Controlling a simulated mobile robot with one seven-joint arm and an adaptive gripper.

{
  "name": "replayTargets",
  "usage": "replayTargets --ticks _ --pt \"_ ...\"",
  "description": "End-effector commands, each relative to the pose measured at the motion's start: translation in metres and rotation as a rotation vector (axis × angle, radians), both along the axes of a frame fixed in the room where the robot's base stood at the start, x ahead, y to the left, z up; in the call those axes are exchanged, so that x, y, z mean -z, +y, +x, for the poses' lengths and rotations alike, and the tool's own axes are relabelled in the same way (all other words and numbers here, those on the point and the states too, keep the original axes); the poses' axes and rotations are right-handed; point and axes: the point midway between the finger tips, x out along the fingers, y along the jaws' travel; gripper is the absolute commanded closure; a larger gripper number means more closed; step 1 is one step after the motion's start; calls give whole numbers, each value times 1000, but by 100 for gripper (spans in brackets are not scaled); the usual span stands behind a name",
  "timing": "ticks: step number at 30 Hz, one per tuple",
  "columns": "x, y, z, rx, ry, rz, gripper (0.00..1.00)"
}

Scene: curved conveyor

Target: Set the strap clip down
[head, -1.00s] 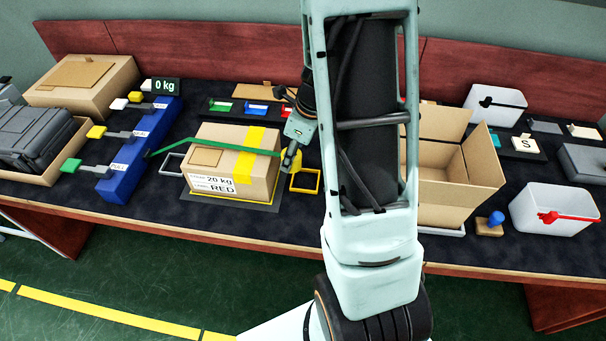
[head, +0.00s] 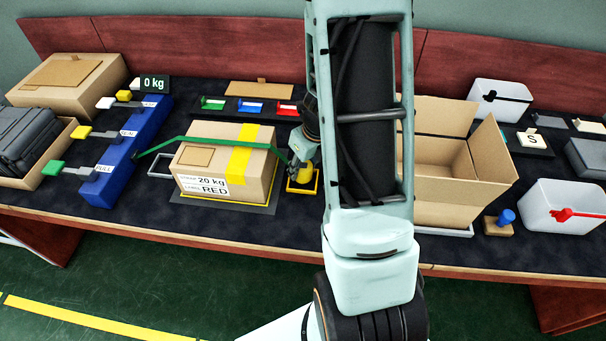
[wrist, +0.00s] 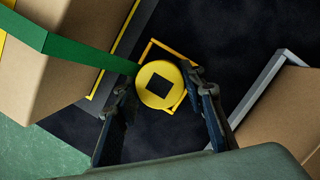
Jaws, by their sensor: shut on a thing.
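The strap clip is a round yellow piece (wrist: 158,70) with a black square on its face. My gripper (wrist: 163,88) is shut on it, one finger on each side. A green strap (head: 222,143) runs from the blue unit (head: 127,150) over the cardboard box (head: 258,181) to the clip. In the head view the clip (head: 305,174) is right of the box, partly hidden by my gripper (head: 301,158). It is over the yellow square frame (head: 303,191) on the table. The wrist view shows the frame (wrist: 187,59) partly behind the clip. I cannot tell whether they touch.
An open carton (head: 430,183) stands right of my arm; its side also shows in the wrist view (wrist: 282,115). A grey square frame (head: 160,172) lies left of the strapped box. Green, blue and red pieces (head: 250,106) sit behind it.

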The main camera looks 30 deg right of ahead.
Motion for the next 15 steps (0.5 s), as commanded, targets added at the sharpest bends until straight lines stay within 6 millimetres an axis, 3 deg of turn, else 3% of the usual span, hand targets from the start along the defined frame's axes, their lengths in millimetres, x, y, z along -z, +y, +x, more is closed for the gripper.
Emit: replayTargets --ticks 3,15 --pt "22 0 -1 0 2 2 89" --pt "27 0 0 0 0 0 89"
